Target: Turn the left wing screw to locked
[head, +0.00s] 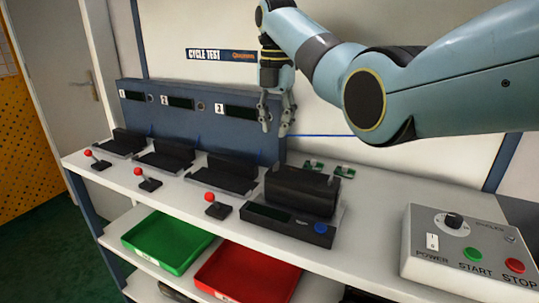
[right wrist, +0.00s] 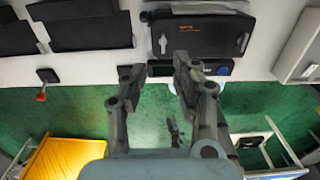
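The black valve positioner (head: 300,190) sits in the rightmost fixture on the bench. In the right wrist view, the positioner (right wrist: 200,30) shows its top face with orange lettering. The left wing screw (right wrist: 163,43) is a small grey piece near its left side, its wing roughly upright in that picture. The right wing screw (right wrist: 242,43) is tilted near its right side. My right gripper (head: 275,131) hangs fingers-down above the bench, behind and left of the positioner in the head view. Its fingers (right wrist: 160,68) are apart with nothing between them. My left gripper is out of view.
A blue panel (head: 190,121) with numbered displays stands behind several black cradles (head: 222,173). Red-knobbed levers (head: 217,206) line the front. A control box (head: 470,250) stands at right. Green (head: 168,242) and red (head: 246,274) trays lie below.

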